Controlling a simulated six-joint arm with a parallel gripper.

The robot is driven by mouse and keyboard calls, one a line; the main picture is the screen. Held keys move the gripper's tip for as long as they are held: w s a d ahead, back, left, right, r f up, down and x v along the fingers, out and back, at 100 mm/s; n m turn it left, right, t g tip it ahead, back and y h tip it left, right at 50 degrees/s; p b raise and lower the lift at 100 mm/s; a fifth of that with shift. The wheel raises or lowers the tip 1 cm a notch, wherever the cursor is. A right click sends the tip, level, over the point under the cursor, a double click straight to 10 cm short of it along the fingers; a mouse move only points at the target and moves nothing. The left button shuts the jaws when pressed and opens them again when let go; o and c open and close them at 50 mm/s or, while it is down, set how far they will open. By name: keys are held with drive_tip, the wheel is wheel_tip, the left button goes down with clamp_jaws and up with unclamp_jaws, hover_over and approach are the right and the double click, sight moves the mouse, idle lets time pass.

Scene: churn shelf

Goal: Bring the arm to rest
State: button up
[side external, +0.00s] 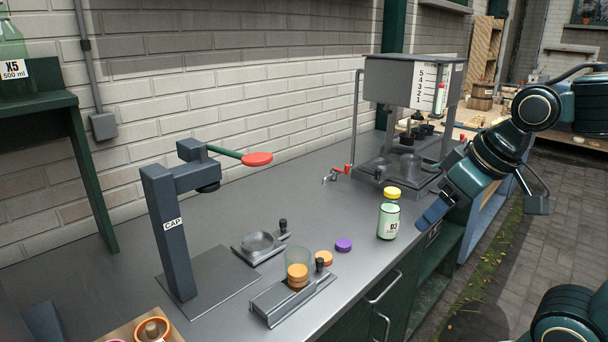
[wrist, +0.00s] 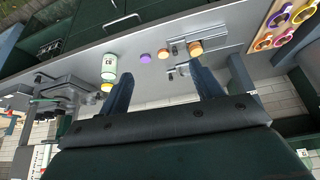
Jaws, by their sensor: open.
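My gripper (side external: 484,209) hangs over the right edge of the steel counter (side external: 225,255), to the right of a bottle. Its fingers stand wide apart with nothing between them. In the wrist view my gripper (wrist: 163,80) also shows open and empty. The bottle (side external: 388,217) has a yellow cap, pale green contents and a label reading 03. It stands upright on the counter, apart from the fingers. My arm reaches in from the right side of the side view.
A capping stand (side external: 168,225) with a red-ended lever rises at left. A cap dispenser (side external: 296,276), a purple cap (side external: 343,245) and an orange cap (side external: 324,258) are near the front. A filling tank (side external: 410,82) stands behind. The paved floor (side external: 540,245) right of the counter is open.

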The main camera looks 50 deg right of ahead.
drive_tip(key=shift+n, duration=0.4)
drive_tip(key=s, duration=0.1)
drive_tip(key=s+a, duration=0.1)
drive_tip(key=s+f, duration=0.1)
drive_tip(key=shift+s+a, duration=0.25)
drive_tip(key=shift+s, duration=0.1)
